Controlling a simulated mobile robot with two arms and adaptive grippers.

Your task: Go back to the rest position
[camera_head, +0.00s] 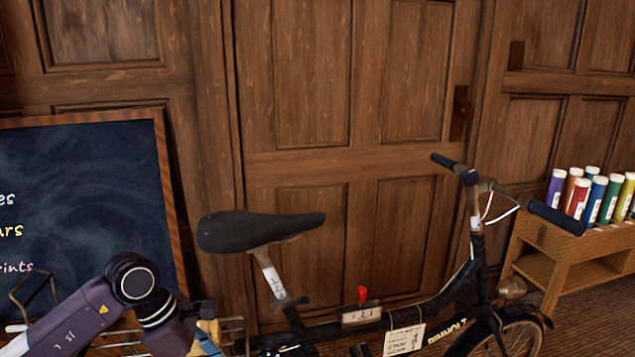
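My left arm (80,318) comes in at the lower left, and its wrist runs down past the bottom edge, so my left gripper is out of view. What it may hold is hidden. My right arm and gripper do not show. The wrist is in front of a wire rack (236,328) behind the black saddle (255,232) of a bicycle.
The black bicycle frame (458,294) spans the lower right, with handlebars (558,216). A blackboard (85,190) stands left. A wooden shelf (548,236) at right holds several coloured tubes (596,200). A wooden door (345,120) is behind. A red-topped object (362,294) is on the bicycle.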

